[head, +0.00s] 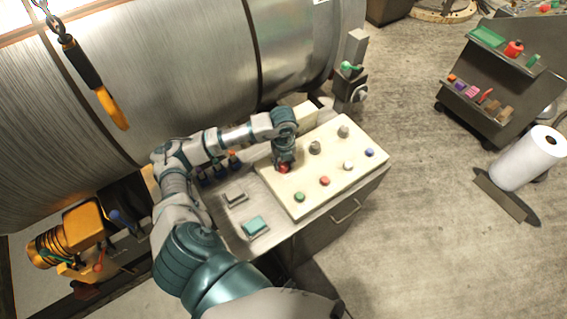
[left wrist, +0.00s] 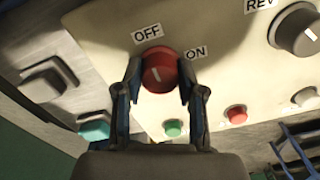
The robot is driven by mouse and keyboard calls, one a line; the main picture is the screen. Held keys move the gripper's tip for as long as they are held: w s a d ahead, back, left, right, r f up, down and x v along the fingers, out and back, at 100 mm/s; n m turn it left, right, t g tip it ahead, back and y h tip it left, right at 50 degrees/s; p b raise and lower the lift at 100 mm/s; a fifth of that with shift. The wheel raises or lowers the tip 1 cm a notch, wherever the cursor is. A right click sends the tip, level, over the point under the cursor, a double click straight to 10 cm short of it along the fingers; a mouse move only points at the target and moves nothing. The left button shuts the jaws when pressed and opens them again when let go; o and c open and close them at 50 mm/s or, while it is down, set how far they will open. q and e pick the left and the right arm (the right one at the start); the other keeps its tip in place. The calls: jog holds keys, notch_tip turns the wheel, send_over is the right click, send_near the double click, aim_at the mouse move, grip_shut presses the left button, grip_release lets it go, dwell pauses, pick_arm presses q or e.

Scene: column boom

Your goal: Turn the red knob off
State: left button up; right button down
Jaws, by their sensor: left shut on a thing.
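The red knob (left wrist: 160,66) sits on a cream panel (head: 315,185), with an OFF label (left wrist: 147,34) above it to the left and an ON label (left wrist: 196,53) to its upper right. A short white line on the knob's face tilts, its upper end leaning left, towards the OFF side. My left gripper (left wrist: 160,80) is shut on the knob, one finger at each side. In the head view, my left gripper (head: 284,162) comes down on the red knob (head: 284,169), partly hiding it. My right gripper is not in view.
Grey knobs (head: 315,147) and red, green, white and blue buttons share the panel; a red button (head: 324,181) is near. A teal button (head: 255,226) lies left of the panel. A large metal drum (head: 170,70) stands behind. A paper roll (head: 528,160) stands right on open floor.

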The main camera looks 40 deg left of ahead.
aim_at(284, 164)
pick_arm(q)
jog(key=o, duration=1.1)
jog(key=shift+d, duration=0.1)
jog(key=shift+o, duration=0.2)
notch_tip(284, 164, up, 12)
jog(key=shift+s+r, duration=0.15)
jog(key=shift+d, duration=0.1)
